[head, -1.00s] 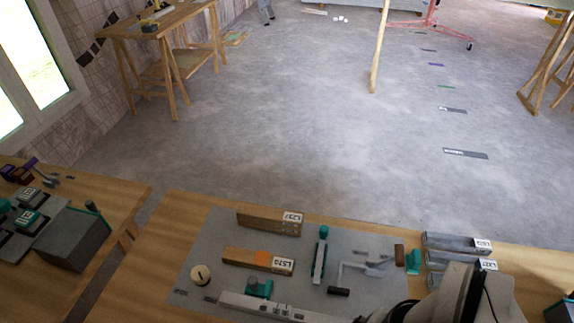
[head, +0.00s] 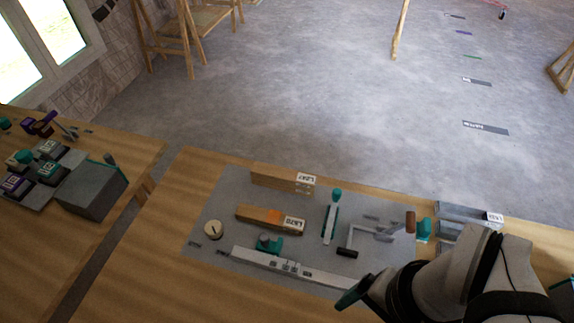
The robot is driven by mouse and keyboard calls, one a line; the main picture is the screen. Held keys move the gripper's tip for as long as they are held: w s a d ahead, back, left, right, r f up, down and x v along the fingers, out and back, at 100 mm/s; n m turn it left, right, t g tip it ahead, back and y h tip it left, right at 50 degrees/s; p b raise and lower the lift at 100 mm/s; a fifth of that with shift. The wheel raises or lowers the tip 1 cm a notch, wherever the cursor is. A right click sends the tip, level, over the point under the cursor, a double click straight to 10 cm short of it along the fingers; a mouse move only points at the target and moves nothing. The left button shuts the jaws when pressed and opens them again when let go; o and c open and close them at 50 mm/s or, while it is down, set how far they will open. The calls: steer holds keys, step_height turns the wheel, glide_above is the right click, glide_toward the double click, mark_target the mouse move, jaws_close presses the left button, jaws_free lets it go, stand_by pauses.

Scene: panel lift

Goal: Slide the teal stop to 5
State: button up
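The teal stop (head: 268,245) sits at the long pale rail (head: 330,276), near its left part, on a grey mat on the workbench. The rail has small dark and light markings along it; I cannot read the numbers. My gripper (head: 352,292) is at the lower right, beside the rail's right end and well right of the stop. Only a dark, teal-edged part of it shows; my wrist hides the rest. I cannot tell whether its fingers are open or shut, and the stop is clear of it.
Two labelled wood blocks (head: 270,217) lie behind the rail. A teal-handled tool (head: 331,220), a grey clamp-like tool (head: 380,232) and a small dark block (head: 347,253) lie right of them. A round pale disc (head: 213,230) is left. Grey bars (head: 465,215) lie far right.

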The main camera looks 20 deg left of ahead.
steer(key=shift+c, duration=0.6)
steer(key=w+a+n, duration=0.1)
steer(key=w, duration=0.1)
steer(key=w+a+r+n, duration=0.1)
steer(key=w+n, duration=0.1)
steer(key=w+a+n, duration=0.1)
steer(key=w+n, duration=0.1)
steer(key=shift+w+a+r+h, duration=0.15)
steer(key=shift+r+h, duration=0.1)
steer(key=shift+h, duration=0.05)
steer(key=c, duration=0.3)
steer(key=n+h, duration=0.1)
steer(key=n, duration=1)
glide_above(264, 236)
step_height(264, 236, down, 4)
steer(key=shift+n, duration=0.4)
step_height(264, 236, down, 15)
steer(key=shift+r, duration=0.1)
steer(key=shift+f, duration=0.65)
